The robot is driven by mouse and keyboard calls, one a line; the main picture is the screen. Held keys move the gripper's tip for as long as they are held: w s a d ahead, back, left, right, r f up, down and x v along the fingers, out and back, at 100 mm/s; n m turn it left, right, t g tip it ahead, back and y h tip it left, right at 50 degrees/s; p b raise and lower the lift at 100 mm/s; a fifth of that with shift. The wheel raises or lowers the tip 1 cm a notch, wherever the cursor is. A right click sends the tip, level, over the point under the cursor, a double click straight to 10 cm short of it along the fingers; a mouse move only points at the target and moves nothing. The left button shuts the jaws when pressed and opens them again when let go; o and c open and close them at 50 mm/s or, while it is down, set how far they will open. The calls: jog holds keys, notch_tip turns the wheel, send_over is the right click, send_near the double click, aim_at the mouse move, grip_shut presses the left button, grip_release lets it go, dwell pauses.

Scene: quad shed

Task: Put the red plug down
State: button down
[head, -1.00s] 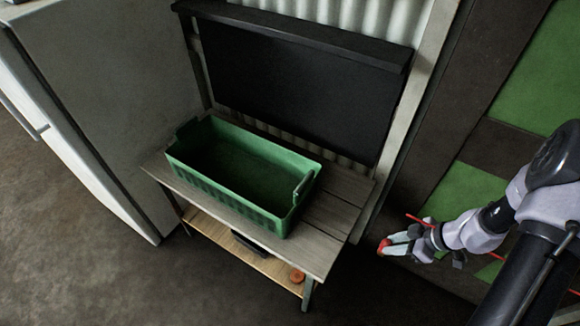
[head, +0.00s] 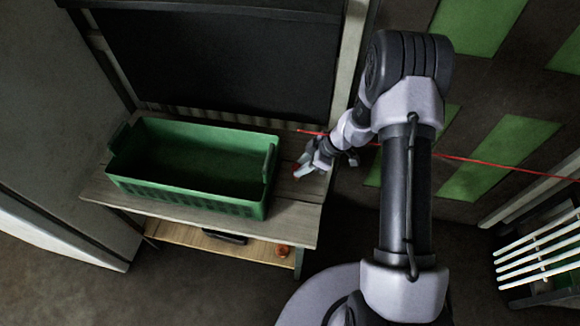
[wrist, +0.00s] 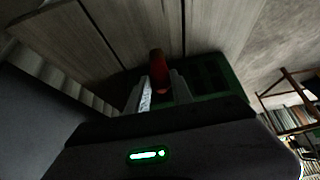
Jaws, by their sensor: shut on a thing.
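My gripper (head: 304,167) is shut on the red plug (wrist: 158,72), which shows between the two fingers in the wrist view. In the head view only a small red bit of the plug (head: 297,167) shows at the fingertips. The gripper is over the right end of the grey wooden bench (head: 293,212), to the right of the green crate (head: 185,197). I cannot tell how high the plug is above the boards.
The green crate looks empty and covers much of the bench top. A lower shelf (head: 188,236) holds a dark flat object (head: 224,237) and an orange round thing (head: 283,251). A white slatted rack (head: 540,250) stands at the right. A thin red line crosses behind my arm.

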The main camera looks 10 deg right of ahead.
aim_at(293, 167)
jog(key=shift+w+a+f+b, duration=0.3)
jog(key=shift+w+a+f, duration=0.15)
jog(key=shift+f, duration=0.2)
jog(key=shift+w+a+f+b, duration=0.25)
jog(key=shift+w+a+f, duration=0.2)
jog(key=shift+f, duration=0.2)
jog(key=shift+w+a+f+b, duration=0.3)
jog(key=shift+w+a+f, duration=0.15)
jog(key=shift+f, duration=0.2)
jog(key=shift+f, duration=0.15)
jog(key=c, duration=1.1)
grip_release()
